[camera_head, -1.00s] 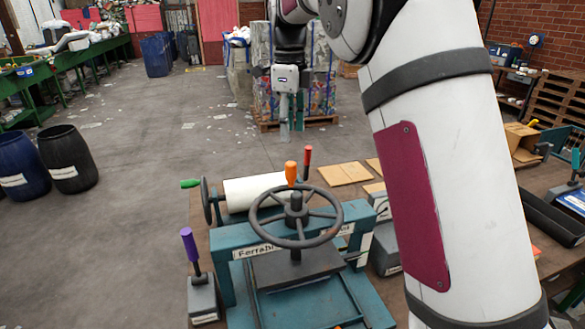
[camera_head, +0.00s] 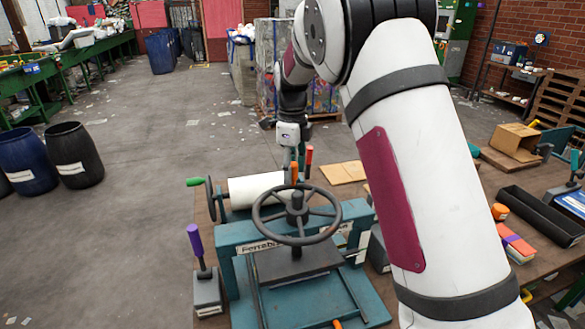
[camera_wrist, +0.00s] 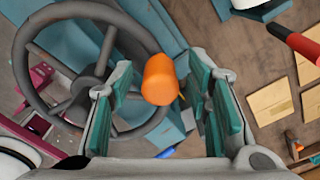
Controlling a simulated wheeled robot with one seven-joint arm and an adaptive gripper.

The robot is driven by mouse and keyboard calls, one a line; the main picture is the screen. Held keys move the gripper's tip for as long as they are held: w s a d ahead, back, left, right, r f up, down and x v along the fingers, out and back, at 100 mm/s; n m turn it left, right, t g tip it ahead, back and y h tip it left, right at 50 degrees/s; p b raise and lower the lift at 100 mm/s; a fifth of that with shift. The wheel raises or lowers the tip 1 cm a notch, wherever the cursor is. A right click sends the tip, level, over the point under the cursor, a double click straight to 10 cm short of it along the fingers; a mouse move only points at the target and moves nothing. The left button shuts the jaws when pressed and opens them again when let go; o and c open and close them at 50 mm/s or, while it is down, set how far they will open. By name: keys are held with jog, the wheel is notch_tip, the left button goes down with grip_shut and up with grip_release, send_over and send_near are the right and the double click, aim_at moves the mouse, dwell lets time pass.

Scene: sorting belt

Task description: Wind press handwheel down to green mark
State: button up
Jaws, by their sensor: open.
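The press (camera_head: 315,295) is a teal frame with a dark platen under a dark spoked handwheel (camera_head: 262,228) on a central screw. An orange handle (camera_head: 294,173) stands upright on the wheel's far rim. In the wrist view the orange handle (camera_wrist: 159,80) lies between the fingers of my gripper (camera_wrist: 160,95), with the wheel rim (camera_wrist: 35,50) to the left. The gripper is open, and gaps show on both sides of the handle. In the head view my gripper (camera_head: 296,155) hangs at the handle, partly hidden. I cannot make out a green mark on the press.
A roller with a green-handled crank (camera_head: 194,182) is behind the press. A red lever (camera_head: 309,155) stands close to my gripper. A purple-handled lever (camera_head: 195,240) is left of the press. Flat cardboard pieces (camera_head: 344,172) lie behind; a black tray (camera_head: 540,215) is at right.

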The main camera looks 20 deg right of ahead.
grip_shut()
jog(key=shift+s+d+m, duration=0.2)
jog(key=shift+d+m, duration=0.5)
jog(key=shift+m, duration=0.05)
jog(key=shift+s+d+m, duration=0.2)
jog(key=shift+d+m, duration=0.45)
jog(key=shift+m, duration=0.1)
grip_release()
jog(key=shift+d, duration=0.1)
jog(key=shift+r, duration=0.25)
notch_tip(320, 180, up, 12)
jog(key=shift+f, duration=0.2)
